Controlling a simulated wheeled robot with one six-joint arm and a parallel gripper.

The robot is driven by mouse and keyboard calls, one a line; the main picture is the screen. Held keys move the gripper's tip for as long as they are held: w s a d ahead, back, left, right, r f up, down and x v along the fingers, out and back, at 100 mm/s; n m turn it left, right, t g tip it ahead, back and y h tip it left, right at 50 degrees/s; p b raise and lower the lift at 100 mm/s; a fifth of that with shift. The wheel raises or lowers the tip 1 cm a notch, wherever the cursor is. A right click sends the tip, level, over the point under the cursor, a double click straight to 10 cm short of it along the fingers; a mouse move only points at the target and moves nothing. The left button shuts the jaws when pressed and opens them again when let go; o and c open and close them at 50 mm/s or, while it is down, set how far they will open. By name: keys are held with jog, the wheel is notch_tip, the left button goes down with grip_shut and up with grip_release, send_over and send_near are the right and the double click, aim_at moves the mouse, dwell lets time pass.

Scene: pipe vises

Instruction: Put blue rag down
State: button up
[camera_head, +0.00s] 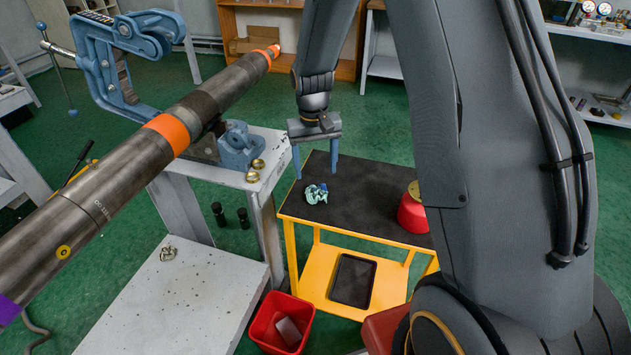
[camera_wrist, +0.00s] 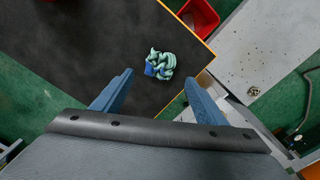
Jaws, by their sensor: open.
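The blue rag (camera_head: 316,194), crumpled and pale blue-green with a darker blue patch, lies on the black top of the yellow cart (camera_head: 352,187), near its left edge. It also shows in the wrist view (camera_wrist: 160,64), lying on the black surface close to the edge. My gripper (camera_head: 315,177) has its two blue fingers spread apart with nothing between them. In the wrist view the fingers (camera_wrist: 160,85) are wide open, and the rag lies apart from them, beyond the tips.
A red container (camera_head: 412,214) stands at the cart top's right. A dark tray (camera_head: 353,281) lies on the lower shelf. A red bin (camera_head: 281,323) stands on the floor. A long pipe (camera_head: 140,155) in a blue vise (camera_head: 118,55) fills the left. The middle of the cart top is clear.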

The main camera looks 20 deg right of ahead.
jog(key=s+r, duration=0.4)
jog(key=s, duration=0.7)
jog(key=s+r, duration=0.5)
jog(key=s, duration=0.7)
jog(key=shift+s+n, duration=0.15)
jog(key=shift+n, duration=0.15)
dwell(0.5)
